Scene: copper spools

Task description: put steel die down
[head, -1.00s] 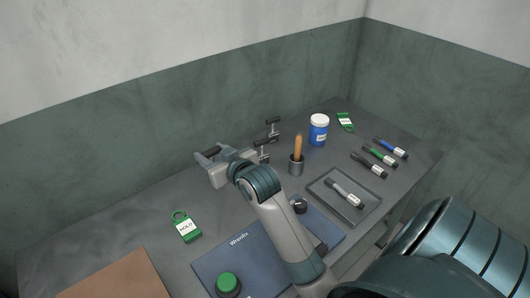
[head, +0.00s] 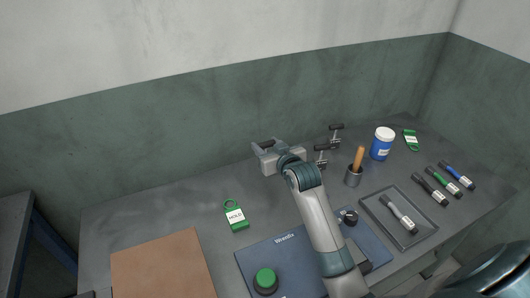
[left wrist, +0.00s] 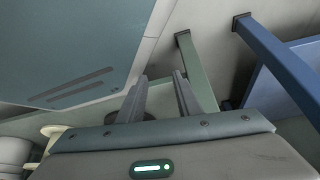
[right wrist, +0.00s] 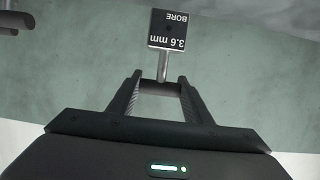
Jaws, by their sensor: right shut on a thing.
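My right gripper (right wrist: 160,80) is shut on the steel die (right wrist: 172,30), seen in the right wrist view as a small dark block on a metal stem. Its face is marked "3.6 mm BORE", upside down in this view. In the head view my right gripper (head: 262,149) is over the back of the bench, left of the small T-shaped metal pieces; the die is too small to make out there. My left gripper (left wrist: 157,78) shows only in the left wrist view, its fingers apart with nothing between them.
The grey bench (head: 170,210) has free room at its back left.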

